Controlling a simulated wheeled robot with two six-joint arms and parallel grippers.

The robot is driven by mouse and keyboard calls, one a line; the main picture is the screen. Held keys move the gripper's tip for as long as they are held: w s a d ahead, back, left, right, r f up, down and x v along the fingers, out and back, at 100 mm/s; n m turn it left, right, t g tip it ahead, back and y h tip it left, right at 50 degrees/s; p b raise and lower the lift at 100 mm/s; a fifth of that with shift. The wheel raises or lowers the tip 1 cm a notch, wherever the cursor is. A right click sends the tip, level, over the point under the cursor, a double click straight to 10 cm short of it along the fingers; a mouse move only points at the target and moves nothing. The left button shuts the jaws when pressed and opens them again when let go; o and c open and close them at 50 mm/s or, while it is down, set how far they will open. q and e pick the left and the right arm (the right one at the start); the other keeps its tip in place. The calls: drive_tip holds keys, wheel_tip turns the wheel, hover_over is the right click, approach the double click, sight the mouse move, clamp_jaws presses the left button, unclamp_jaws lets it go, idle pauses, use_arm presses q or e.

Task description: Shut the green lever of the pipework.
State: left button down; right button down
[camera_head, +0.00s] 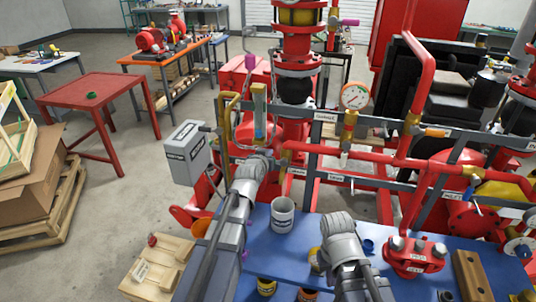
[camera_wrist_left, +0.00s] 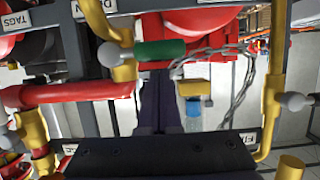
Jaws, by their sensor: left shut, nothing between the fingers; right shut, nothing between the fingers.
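The green lever (camera_wrist_left: 160,51) shows in the left wrist view as a green grip lying level, joined at its left end to a brass valve. My left gripper (camera_wrist_left: 158,76) is shut and empty, its dark fingers pointing at the lever from below in that view. Their tips end close to the grip; I cannot tell whether they touch. In the head view my left gripper (camera_head: 268,157) is at the pipework and I cannot make out the green lever there. My right gripper (camera_head: 325,258) is low over the blue bench, shut, its fingers mostly hidden by the wrist.
A grey box (camera_head: 186,152) stands left of my left arm. A grey mug (camera_head: 283,214) stands on the blue bench (camera_head: 262,240) between my arms.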

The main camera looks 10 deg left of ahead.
use_arm(q)
drive_tip(key=shift+s+d, duration=0.1)
drive_tip(key=p+v, duration=0.3)
drive_tip(key=v, duration=0.6)
idle(0.3)
drive_tip(key=s+d+f+m+g+h+b, duration=0.1)
drive_tip(key=s+d+f+g+b, duration=0.1)
drive_tip(key=s+d+f+g, duration=0.45)
drive_tip(key=s+d+f+m+g+h+b, duration=0.1)
drive_tip(key=s+d+f+m+b, duration=0.15)
drive_tip(key=d+f, duration=0.45)
drive_tip(key=s+f+g+y+b, duration=0.3)
drive_tip(key=s+f+g, duration=0.4)
drive_tip(key=s, duration=0.7)
drive_tip(key=shift+s+d+f, duration=0.35)
drive_tip(key=shift+s+f, duration=0.05)
drive_tip(key=shift+f, duration=0.35)
